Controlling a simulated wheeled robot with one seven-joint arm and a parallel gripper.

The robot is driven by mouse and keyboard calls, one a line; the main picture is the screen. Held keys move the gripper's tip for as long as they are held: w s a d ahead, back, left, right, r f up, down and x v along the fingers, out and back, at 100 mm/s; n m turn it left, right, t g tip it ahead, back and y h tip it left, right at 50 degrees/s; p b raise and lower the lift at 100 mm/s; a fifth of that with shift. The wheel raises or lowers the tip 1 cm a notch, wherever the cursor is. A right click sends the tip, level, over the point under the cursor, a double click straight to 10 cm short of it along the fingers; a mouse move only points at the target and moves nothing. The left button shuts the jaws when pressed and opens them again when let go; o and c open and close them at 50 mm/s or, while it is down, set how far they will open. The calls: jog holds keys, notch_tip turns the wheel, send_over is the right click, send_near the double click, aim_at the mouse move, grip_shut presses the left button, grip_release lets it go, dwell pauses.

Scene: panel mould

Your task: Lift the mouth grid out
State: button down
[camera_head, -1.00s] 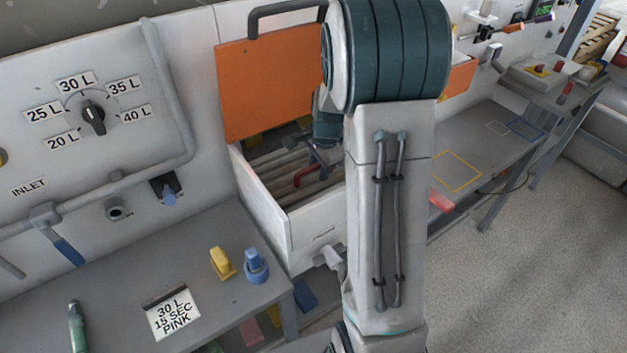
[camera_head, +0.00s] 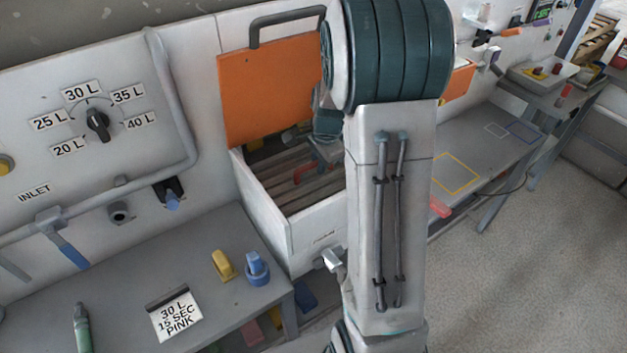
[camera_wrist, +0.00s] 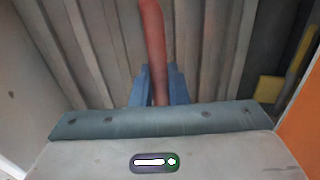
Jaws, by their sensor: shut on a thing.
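The mouth grid (camera_head: 290,195) is a row of grey-brown slats in the white box below the raised orange flap; the slats also show in the wrist view (camera_wrist: 100,50). My gripper (camera_head: 326,153) is over the box, partly hidden by my arm. In the wrist view its blue fingers (camera_wrist: 153,84) are shut around the red bar. My arm hides the box's right part. I cannot tell how far the grid stands above its seat.
The orange flap (camera_head: 262,95) stands up behind the box (camera_head: 308,237). A grey bench (camera_head: 120,290) at the left holds a yellow piece (camera_head: 222,265), a blue piece (camera_head: 257,268) and a label card (camera_head: 175,315). A yellow part (camera_wrist: 268,89) lies beside the slats in the wrist view.

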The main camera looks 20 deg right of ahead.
notch_tip(320, 180, up, 12)
jog(key=p, duration=0.8)
jog(key=shift+f, duration=0.2)
dwell(1.0)
jog(key=s+d+b, duration=0.1)
jog(key=s+d, duration=0.1)
jog(key=s, duration=0.9)
jog(key=s+d, duration=0.2)
jog(key=s, duration=0.8)
jog(key=shift+s+b, duration=0.35)
jog(key=shift+b, duration=0.05)
dwell(0.8)
jog(key=shift+d, duration=0.1)
